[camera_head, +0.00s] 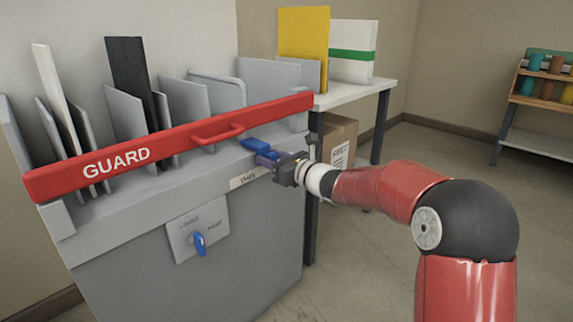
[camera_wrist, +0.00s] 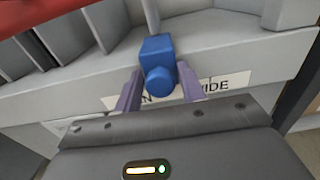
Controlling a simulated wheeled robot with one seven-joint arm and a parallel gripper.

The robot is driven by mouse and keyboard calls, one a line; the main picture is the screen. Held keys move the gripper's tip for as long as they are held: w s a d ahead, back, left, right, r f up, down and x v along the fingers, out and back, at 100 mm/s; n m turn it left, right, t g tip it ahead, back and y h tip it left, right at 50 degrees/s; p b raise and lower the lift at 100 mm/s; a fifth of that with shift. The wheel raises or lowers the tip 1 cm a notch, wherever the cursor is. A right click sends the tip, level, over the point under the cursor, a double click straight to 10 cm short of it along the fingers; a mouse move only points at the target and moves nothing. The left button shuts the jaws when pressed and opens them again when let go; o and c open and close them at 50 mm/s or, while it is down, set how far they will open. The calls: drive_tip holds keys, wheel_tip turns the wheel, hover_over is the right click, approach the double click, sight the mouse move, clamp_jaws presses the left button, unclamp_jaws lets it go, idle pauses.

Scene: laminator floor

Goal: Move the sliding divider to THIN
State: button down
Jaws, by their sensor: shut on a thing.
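The sliding divider's blue handle (camera_head: 256,146) sticks out at the front edge of the grey slotted machine, near its right end. In the wrist view the handle (camera_wrist: 157,55) has a block body and a round end. My gripper (camera_head: 268,157) is shut on it, with one purple finger on each side of the round end. Behind the fingers is a white label strip (camera_wrist: 215,86); "WIDE" reads at its right and a partly hidden word ending in "N" at its left. In the head view the strip's "THIN" end (camera_head: 246,178) shows left of my gripper. The handle stands between the two words.
A red GUARD bar (camera_head: 170,146) with a handle runs across the machine above the divider. Grey upright plates stand behind it. A blue rotary knob (camera_head: 198,243) sits on the front panel. A white table (camera_head: 352,93) with yellow and white-green boards stands behind, a carton (camera_head: 338,140) beneath.

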drive_tip(key=s+a+b, duration=0.1)
drive_tip(key=s+a, duration=0.1)
drive_tip(key=s+a+b, duration=0.1)
drive_tip(key=s, duration=0.1)
drive_tip(key=shift+s+a, duration=0.25)
drive_tip(key=shift+a, duration=0.1)
drive_tip(key=c, duration=1.1)
unclamp_jaws()
drive_tip(key=shift+s, duration=0.1)
drive_tip(key=v, duration=0.8)
